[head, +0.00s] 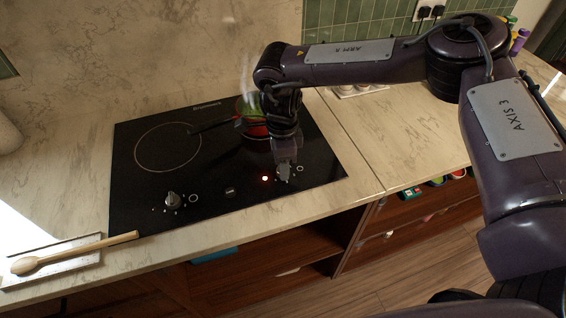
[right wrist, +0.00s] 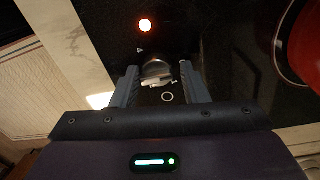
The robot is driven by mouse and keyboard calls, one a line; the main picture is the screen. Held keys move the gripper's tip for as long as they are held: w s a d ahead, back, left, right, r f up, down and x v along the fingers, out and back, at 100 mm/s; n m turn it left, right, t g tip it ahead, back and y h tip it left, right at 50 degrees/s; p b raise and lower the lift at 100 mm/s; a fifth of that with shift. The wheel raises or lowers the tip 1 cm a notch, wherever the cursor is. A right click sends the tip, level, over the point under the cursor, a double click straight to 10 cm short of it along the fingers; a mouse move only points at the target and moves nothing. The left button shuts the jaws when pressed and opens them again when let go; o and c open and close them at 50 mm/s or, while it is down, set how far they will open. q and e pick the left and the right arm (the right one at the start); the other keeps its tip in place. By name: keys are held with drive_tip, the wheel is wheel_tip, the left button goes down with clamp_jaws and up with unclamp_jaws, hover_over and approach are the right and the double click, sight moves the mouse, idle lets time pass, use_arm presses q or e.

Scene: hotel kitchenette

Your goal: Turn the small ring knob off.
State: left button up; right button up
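The small ring knob (right wrist: 157,70) is a silvery round knob, and a small white circle (right wrist: 167,97) is printed beside it. In the right wrist view it sits between the two fingers of my right gripper (right wrist: 159,66). The fingers are apart, with a narrow gap visible at the right finger; contact at the left finger is unclear. In the head view my right gripper (head: 284,172) points down at the front right of the black cooktop (head: 230,190) and mostly hides this knob. A red light (head: 265,178) is lit near it. My left gripper is not in view.
A red pan (head: 254,130) with green contents stands on the cooktop behind my right gripper, steam rising. Another knob (head: 173,199) with a bigger printed circle is at the front left. A wooden spoon (head: 70,253) lies on a board at the left. Countertop at the right is mostly clear.

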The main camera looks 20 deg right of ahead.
drive_tip(key=shift+r, duration=0.3)
drive_tip(key=r, duration=0.2)
drive_tip(key=r+b, duration=0.1)
drive_tip(key=r, duration=0.1)
drive_tip(key=r+b, duration=0.1)
drive_tip(key=r, duration=0.2)
drive_tip(key=shift+w, duration=0.25)
